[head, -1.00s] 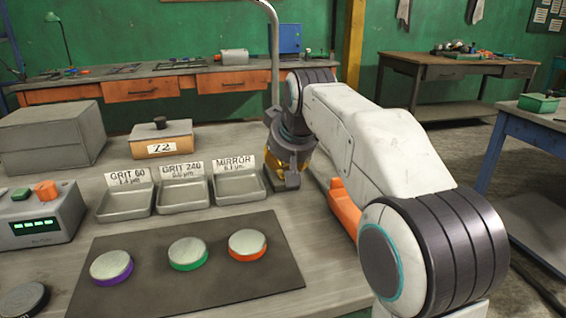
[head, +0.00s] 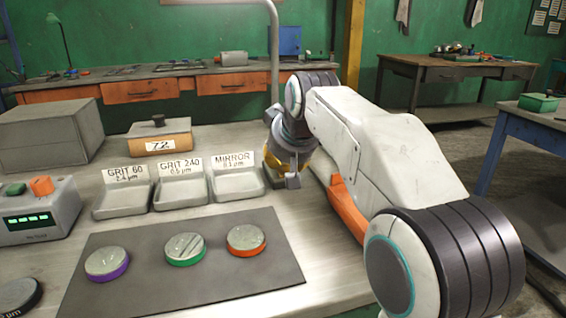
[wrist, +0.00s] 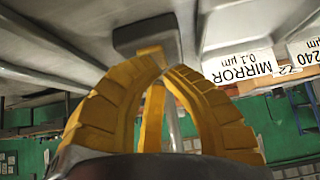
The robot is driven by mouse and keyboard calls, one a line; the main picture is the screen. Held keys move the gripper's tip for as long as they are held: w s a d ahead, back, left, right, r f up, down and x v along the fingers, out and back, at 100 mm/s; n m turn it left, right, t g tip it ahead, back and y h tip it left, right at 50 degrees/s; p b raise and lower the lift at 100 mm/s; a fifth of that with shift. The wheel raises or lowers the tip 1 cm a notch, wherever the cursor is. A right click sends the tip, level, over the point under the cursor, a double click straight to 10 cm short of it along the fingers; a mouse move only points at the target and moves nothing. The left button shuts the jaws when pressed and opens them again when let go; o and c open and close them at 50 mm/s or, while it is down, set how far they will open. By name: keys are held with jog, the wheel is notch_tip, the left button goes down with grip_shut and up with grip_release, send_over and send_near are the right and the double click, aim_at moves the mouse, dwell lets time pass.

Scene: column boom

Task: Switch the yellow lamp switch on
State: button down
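My gripper (head: 288,182) is low over the bench, at the foot of a grey lamp post (head: 274,60). In the wrist view its yellow ridged fingers (wrist: 165,66) curve in until their tips nearly meet. They look shut, with nothing clearly held between them. A dark grey block (wrist: 143,37), seemingly the post's base, lies just beyond the tips. A small yellow piece (wrist: 150,50) shows against this block at the fingertips; it may be the lamp switch or part of a finger. My gripper hides the switch in the head view, so its position is unclear.
Several labelled trays, including the MIRROR tray (head: 236,184), stand left of my gripper. A dark mat (head: 200,285) with three scratched discs lies in front. A grey box with green lights (head: 40,215) is at the left. The bench's right edge runs beneath my arm.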

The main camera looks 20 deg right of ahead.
aim_at(282, 170)
jog(key=shift+w+r+p, duration=0.2)
jog(key=shift+w+p, duration=0.35)
jog(key=shift+w, duration=0.05)
jog(key=shift+r+p, duration=0.5)
jog(key=r+p, duration=0.4)
jog(key=shift+s, duration=0.3)
jog(key=s+r+p, duration=0.1)
jog(key=s+r, duration=0.4)
jog(key=s, duration=0.3)
jog(key=shift+p, duration=0.3)
